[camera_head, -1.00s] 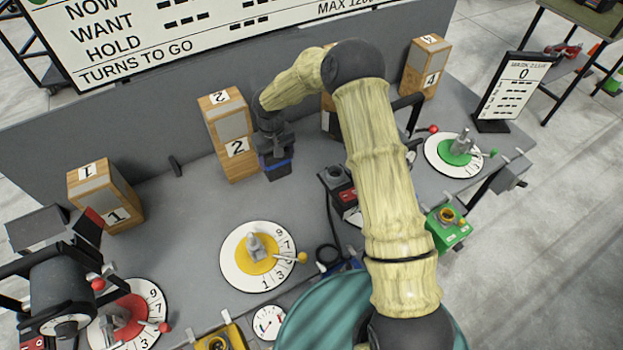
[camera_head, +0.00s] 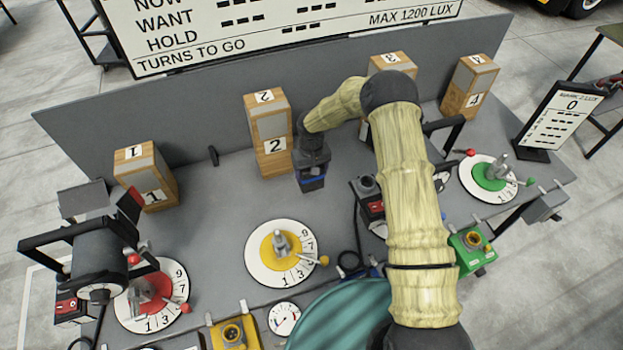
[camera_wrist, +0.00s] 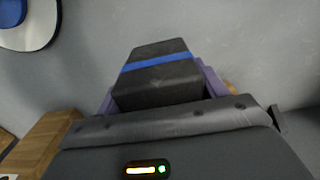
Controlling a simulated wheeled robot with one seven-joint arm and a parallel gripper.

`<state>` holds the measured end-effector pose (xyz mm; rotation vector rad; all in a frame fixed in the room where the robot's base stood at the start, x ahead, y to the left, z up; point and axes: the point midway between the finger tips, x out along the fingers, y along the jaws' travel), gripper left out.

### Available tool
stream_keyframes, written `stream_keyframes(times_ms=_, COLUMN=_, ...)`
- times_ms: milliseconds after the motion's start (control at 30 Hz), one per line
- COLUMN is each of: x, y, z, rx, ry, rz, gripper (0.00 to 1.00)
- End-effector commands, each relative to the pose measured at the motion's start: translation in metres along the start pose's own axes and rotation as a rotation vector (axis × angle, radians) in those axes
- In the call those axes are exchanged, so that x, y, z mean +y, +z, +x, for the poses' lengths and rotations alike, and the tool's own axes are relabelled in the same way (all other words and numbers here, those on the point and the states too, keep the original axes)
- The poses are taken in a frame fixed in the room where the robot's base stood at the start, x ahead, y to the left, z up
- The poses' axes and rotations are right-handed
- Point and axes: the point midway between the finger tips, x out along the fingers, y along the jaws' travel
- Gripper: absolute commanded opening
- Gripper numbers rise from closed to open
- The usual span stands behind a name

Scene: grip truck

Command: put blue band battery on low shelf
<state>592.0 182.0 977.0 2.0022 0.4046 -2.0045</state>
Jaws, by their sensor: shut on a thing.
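The blue band battery (camera_wrist: 159,75) is a dark block with a blue stripe. It sits between the purple-grey fingers of my gripper (camera_wrist: 160,88) in the wrist view. In the head view my gripper (camera_head: 311,180) is above the grey bench, just right of the wooden block marked 2, and the battery's blue band (camera_head: 312,181) shows at its lower end. The gripper is shut on the battery. I cannot tell a low shelf in these views.
Wooden blocks marked 1 (camera_head: 146,180), 2 (camera_head: 268,130) and 4 (camera_head: 468,86) stand along the bench's back panel (camera_head: 100,130). A yellow dial (camera_head: 252,262), a red dial (camera_head: 173,322) and a green dial (camera_head: 474,190) lie in front. Bench (camera_head: 215,220) left of the yellow dial is clear.

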Motion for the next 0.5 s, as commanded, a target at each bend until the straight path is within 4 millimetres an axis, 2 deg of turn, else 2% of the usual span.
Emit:
stream_keyframes(times_ms=133, x=0.000, y=0.000, z=0.008, rx=-0.001, ry=0.000, rz=-0.001, gripper=0.35)
stream_keyframes(times_ms=400, x=0.000, y=0.000, z=0.038, rx=0.000, ry=0.000, rz=-0.001, gripper=0.35)
stream_keyframes(times_ms=500, x=0.000, y=0.000, z=0.041, rx=0.001, ry=0.000, rz=0.000, gripper=0.35)
